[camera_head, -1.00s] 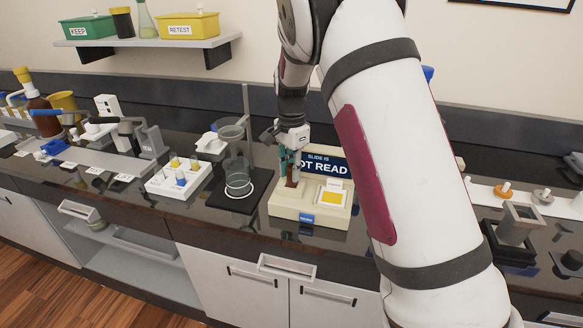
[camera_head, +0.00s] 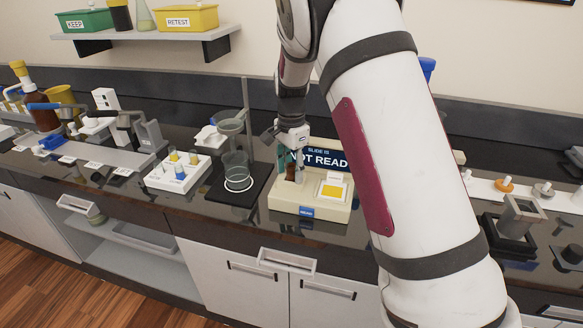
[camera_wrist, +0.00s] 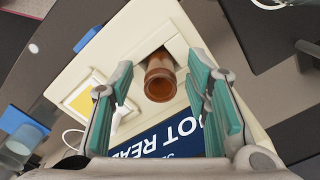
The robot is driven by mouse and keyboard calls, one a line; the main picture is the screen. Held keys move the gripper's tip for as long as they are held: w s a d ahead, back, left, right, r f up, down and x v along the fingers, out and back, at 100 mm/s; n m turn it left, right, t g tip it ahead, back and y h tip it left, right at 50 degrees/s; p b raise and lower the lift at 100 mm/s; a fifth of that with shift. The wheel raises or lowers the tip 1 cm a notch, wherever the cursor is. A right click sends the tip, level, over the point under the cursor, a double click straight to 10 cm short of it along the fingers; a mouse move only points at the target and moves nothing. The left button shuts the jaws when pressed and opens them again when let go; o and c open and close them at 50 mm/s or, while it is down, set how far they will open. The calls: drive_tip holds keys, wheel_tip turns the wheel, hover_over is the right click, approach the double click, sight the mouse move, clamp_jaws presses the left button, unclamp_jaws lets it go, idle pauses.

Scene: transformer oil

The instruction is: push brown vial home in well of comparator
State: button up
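The brown vial (camera_wrist: 161,80) stands in the well of the cream comparator (camera_wrist: 150,30), its open mouth facing the wrist camera. In the head view the brown vial (camera_head: 291,171) shows small, between the fingers, above the comparator's base (camera_head: 320,214). How deep it sits cannot be told. My gripper (camera_wrist: 163,78) is open, with one teal-padded finger on each side of the vial and gaps between pads and glass. In the head view my gripper (camera_head: 292,162) is low over the comparator's left part.
A "NOT READ" sign (camera_head: 318,158) stands at the comparator's back, close to my fingers. A yellow window (camera_head: 333,191) is to the right of the well. A black stand with a beaker (camera_head: 236,170) and a white vial rack (camera_head: 178,176) are to the left.

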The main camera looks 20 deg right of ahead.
sight(292, 165)
wheel_tip(292, 165, up, 12)
idle(0.7)
drive_tip(key=shift+r, duration=0.1)
idle(0.3)
